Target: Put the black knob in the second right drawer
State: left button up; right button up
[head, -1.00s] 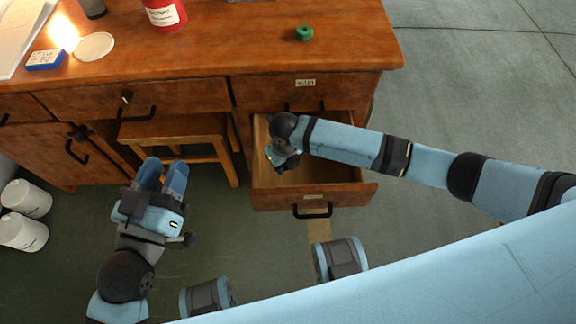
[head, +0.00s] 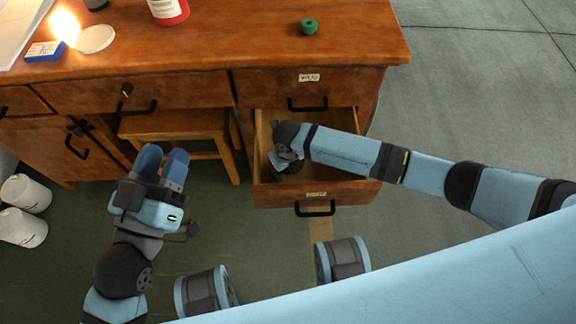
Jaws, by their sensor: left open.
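The second right drawer (head: 342,195) is pulled out below the top right drawer of the wooden desk. My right gripper (head: 282,165) points down into its left part; the wrist hides the fingertips and whatever may be between them. I cannot make out a loose black knob in view; it may be hidden under the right hand. My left gripper (head: 164,157) is open and empty, low in front of the stool, well left of the drawer.
A green ring-shaped item (head: 309,26), a red container (head: 168,10), a white disc (head: 95,39) and a blue box (head: 45,50) stand on the desk (head: 230,45). A wooden stool (head: 175,124) is under it. White canisters (head: 25,193) stand at left.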

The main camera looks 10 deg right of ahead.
jog(key=shift+r, duration=0.35)
notch_tip(320, 180, up, 3)
jog(key=shift+f+p, duration=0.1)
jog(key=shift+p, duration=0.65)
pick_arm(q)
notch_tip(320, 180, down, 6)
jog(key=a+g+y+p, duration=0.2)
jog(key=y, duration=0.1)
jog(key=shift+a+g+p, duration=0.2)
jog(key=shift+g+p, duration=0.15)
jog(key=shift+g, duration=0.05)
pick_arm(e)
notch_tip(320, 180, up, 9)
pick_arm(q)
jog(key=shift+w+r, duration=0.1)
pick_arm(e)
jog(key=shift+f, duration=0.1)
